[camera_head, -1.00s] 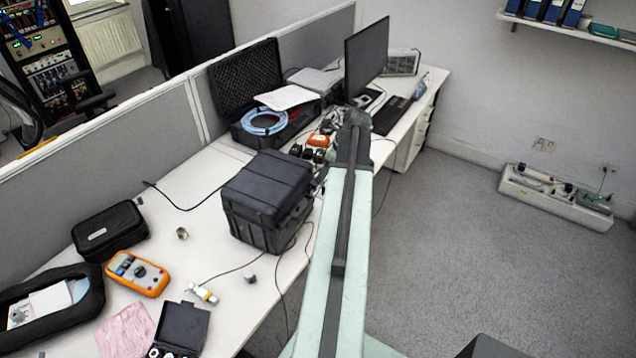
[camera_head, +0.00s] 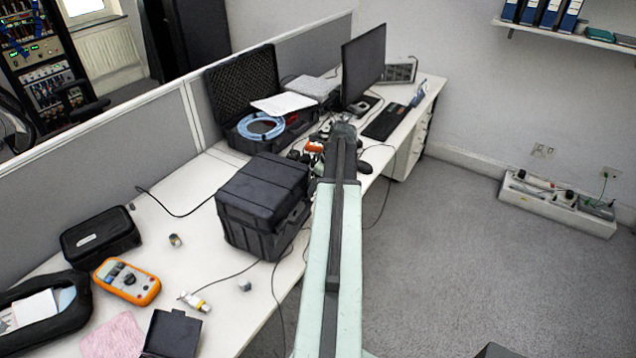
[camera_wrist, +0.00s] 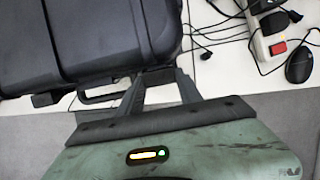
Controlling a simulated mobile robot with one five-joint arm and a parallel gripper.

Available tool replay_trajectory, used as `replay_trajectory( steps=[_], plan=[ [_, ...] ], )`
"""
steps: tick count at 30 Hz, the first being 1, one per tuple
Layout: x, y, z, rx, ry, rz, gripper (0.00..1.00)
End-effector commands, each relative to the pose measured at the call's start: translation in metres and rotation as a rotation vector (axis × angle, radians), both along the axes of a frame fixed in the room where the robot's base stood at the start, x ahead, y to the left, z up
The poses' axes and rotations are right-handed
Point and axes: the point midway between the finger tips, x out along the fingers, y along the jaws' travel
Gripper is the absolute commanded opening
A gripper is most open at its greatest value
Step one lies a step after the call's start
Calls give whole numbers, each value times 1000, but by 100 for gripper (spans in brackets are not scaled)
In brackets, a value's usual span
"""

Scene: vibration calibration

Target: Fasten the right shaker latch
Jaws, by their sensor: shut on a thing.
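The shaker is probably the black hard-shell case (camera_head: 262,185) on the bench in the head view, with its lid down. In the wrist view the case (camera_wrist: 85,35) fills the upper left, with a carry handle (camera_wrist: 100,97) on its near side. My gripper (camera_wrist: 160,76) reaches the case's near edge, right of the handle. Its two fingers are shut on a small dark part there, which looks like the right latch. The fingers hide much of it, so I cannot tell whether it is fastened. In the head view my arm hides the gripper.
An open case with a blue cable coil (camera_head: 260,127) and a monitor (camera_head: 363,62) stand farther back. An orange multimeter (camera_head: 127,282) lies on the near bench. A power strip (camera_wrist: 265,45) and a mouse (camera_wrist: 299,65) lie right of the case.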

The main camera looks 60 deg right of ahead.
Motion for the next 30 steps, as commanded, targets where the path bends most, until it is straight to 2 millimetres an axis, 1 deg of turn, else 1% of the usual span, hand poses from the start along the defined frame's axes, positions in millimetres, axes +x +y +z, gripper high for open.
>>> replay_trajectory(
  steps=[1, 2, 7, 10, 17, 18, 19, 20, 30],
  plan=[
    [3, -1, 6, -3, 45, 5, 1],
    [5, 0, 7, -6, 76, 6, 1],
    [10, 0, 6, -18, 221, 3, 1],
    [10, 1, 5, -21, 248, 2, 1],
    [9, 1, 4, -22, 247, 2, 1],
    [9, 1, 4, -22, 247, 2, 53],
    [9, 1, 4, -21, 247, 2, 61],
    [9, 1, 4, -21, 247, 2, 64],
    [10, 2, 7, -21, 246, 2, 64]
  ],
)
